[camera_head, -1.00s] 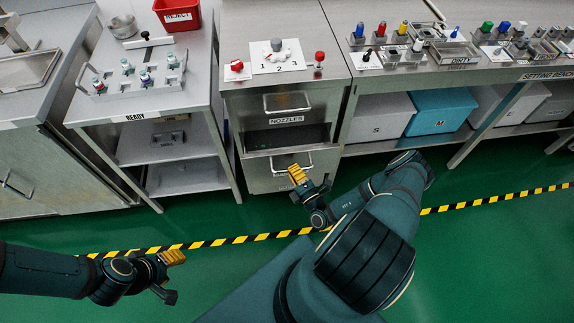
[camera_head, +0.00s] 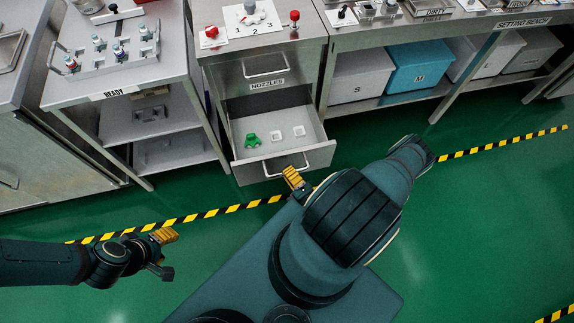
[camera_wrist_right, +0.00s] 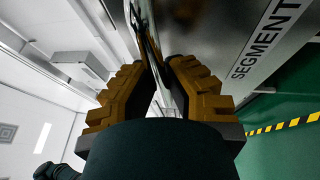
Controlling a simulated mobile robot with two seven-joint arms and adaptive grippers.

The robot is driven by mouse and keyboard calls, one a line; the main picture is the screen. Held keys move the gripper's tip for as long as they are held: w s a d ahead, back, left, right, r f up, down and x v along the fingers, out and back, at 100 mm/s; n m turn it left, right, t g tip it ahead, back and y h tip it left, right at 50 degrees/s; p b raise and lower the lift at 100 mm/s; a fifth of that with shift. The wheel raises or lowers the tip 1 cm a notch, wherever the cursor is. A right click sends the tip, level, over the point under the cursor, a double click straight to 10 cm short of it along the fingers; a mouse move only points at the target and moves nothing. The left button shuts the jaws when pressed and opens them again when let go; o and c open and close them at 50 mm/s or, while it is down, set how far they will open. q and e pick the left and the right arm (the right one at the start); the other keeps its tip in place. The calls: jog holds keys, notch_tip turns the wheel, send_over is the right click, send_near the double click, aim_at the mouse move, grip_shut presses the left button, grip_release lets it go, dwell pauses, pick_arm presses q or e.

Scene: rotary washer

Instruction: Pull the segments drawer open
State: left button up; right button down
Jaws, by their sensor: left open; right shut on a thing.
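The segments drawer (camera_head: 318,155) is pulled out of the steel cabinet, below the nozzles drawer (camera_head: 265,78). Inside it lie a green part (camera_head: 252,140) and two small white square pieces (camera_head: 288,133). My right gripper (camera_head: 293,178) is at the drawer front, shut on its handle (camera_head: 284,164). In the right wrist view the yellow fingers (camera_wrist_right: 160,75) close around the metal bar beside the SEGMENTS label (camera_wrist_right: 265,40). My left gripper (camera_head: 168,252) is open and empty above the floor at the lower left, far from the drawer.
A ready cart (camera_head: 75,100) with a rack stands left of the cabinet. To the right, a bench holds grey and blue bins (camera_head: 418,65) on its lower shelf. Green floor with a yellow-black tape line (camera_head: 235,208) is open in front.

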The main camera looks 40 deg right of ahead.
jog(key=shift+a, duration=0.15)
jog(key=c, duration=1)
grip_release()
jog(key=v, duration=1.2)
